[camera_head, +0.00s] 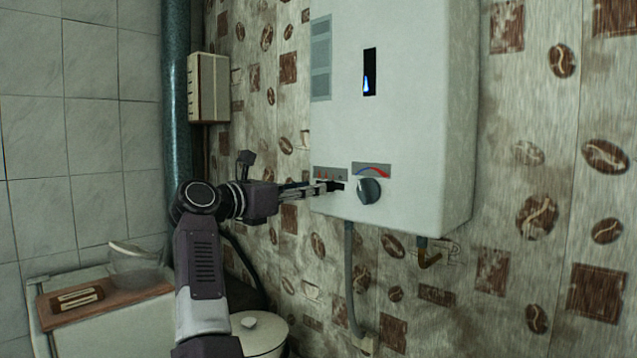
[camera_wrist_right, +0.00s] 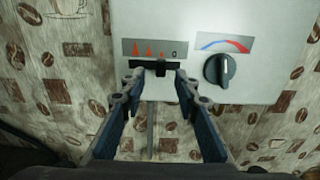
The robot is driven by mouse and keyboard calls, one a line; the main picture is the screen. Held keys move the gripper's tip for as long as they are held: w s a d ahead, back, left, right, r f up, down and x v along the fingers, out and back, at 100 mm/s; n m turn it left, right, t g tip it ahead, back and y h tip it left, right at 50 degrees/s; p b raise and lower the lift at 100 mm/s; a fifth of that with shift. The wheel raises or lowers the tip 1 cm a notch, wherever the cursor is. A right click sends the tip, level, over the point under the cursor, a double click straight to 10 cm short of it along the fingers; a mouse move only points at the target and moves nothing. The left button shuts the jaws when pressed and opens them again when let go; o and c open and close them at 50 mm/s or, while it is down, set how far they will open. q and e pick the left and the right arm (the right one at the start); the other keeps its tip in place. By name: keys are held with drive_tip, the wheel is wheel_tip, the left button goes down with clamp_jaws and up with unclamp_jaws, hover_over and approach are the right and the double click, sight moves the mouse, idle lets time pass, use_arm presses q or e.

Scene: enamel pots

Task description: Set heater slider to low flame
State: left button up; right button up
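The white heater (camera_head: 400,120) hangs on the wall. Its black slider knob (camera_wrist_right: 161,70) sits in a dark horizontal slot (camera_wrist_right: 140,64) under a label (camera_wrist_right: 150,48) with red flames shrinking rightward to a 0. The knob is roughly below the smallest flame. My right gripper (camera_wrist_right: 160,78) is open, with one finger on each side of the knob and visible gaps to it. In the head view my right gripper (camera_head: 330,187) reaches the heater's lower left front and hides most of the slot. My left gripper is not in view.
A round grey knob (camera_head: 369,191) under a blue-red arc label stands close to the right of the slider. A blue flame (camera_head: 367,85) shows in the heater's window. A hose (camera_head: 350,270) hangs below. A white lidded pot (camera_head: 259,332) stands lower left.

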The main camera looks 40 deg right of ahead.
sight(329, 186)
drive_tip(key=d+p, duration=0.1)
drive_tip(key=d, duration=0.4)
drive_tip(key=shift+w+p, duration=0.1)
drive_tip(key=shift+p, duration=0.3)
drive_tip(key=shift+d, duration=0.1)
drive_tip(key=c, duration=0.8)
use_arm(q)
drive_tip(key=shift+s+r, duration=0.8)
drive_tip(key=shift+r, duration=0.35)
